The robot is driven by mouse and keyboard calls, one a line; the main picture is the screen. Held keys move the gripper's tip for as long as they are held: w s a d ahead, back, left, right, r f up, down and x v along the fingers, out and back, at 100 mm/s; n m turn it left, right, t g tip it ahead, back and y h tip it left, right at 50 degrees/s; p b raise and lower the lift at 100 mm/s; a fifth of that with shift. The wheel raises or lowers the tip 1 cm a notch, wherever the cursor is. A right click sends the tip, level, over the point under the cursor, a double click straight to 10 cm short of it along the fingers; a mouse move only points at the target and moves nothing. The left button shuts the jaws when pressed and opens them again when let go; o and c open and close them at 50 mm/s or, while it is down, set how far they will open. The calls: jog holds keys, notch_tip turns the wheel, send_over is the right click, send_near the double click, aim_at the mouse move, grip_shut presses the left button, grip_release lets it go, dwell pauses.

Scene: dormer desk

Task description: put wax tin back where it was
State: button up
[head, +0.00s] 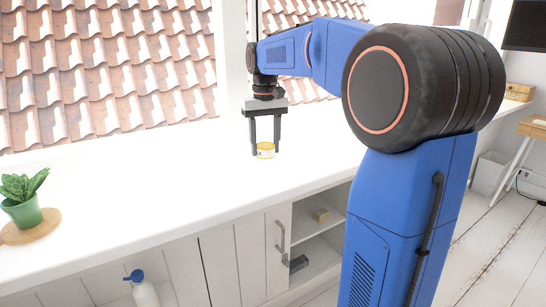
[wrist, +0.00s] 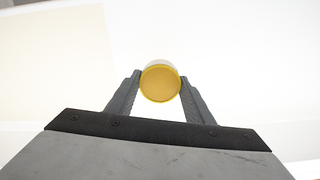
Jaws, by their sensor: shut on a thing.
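The wax tin (head: 265,150) is a small round tin with a yellow top and a pale side. It sits between the fingertips of my gripper (head: 265,146), over the white counter (head: 190,185). In the wrist view the tin's yellow-orange lid (wrist: 160,84) faces the camera, and the two fingers of my gripper (wrist: 160,92) close on it from either side. My gripper points down. I cannot tell for sure whether the tin's base touches the counter.
A green potted plant (head: 22,198) stands on a round wooden board (head: 30,228) at the counter's left. Open shelves (head: 318,232) below the counter hold a small box (head: 321,215). A white bottle with a blue top (head: 144,290) is below. The counter around the tin is clear.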

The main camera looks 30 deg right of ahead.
aim_at(266, 158)
jog(key=shift+f, duration=2.25)
jog(key=shift+f, duration=0.15)
jog(key=o, duration=1.2)
notch_tip(266, 158, up, 12)
jog(key=shift+s+r, duration=0.1)
jog(key=shift+r, duration=0.05)
